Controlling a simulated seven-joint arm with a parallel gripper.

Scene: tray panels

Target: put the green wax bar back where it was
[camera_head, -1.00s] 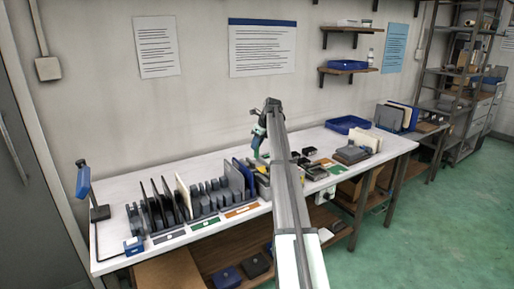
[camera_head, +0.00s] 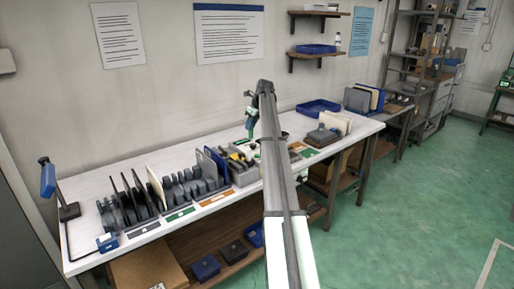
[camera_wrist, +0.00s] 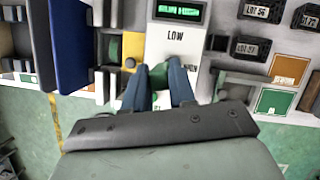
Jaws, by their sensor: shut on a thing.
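In the wrist view my gripper (camera_wrist: 163,88) is shut with its two blue-grey fingers on a green piece (camera_wrist: 158,75), which I take for the green wax bar. The fingers hide most of it. It is over the lower part of a white device (camera_wrist: 175,42) with a lit green display and the word LOW. I cannot tell whether it touches the device.
Left of the device are a yellow-and-green spot (camera_wrist: 132,48), a blue upright panel (camera_wrist: 70,45) and a grey one. Right are black lot boxes (camera_wrist: 258,12) and orange and green cards. The bench (camera_head: 95,185) bears a row of upright panels and a blue tray (camera_head: 318,106).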

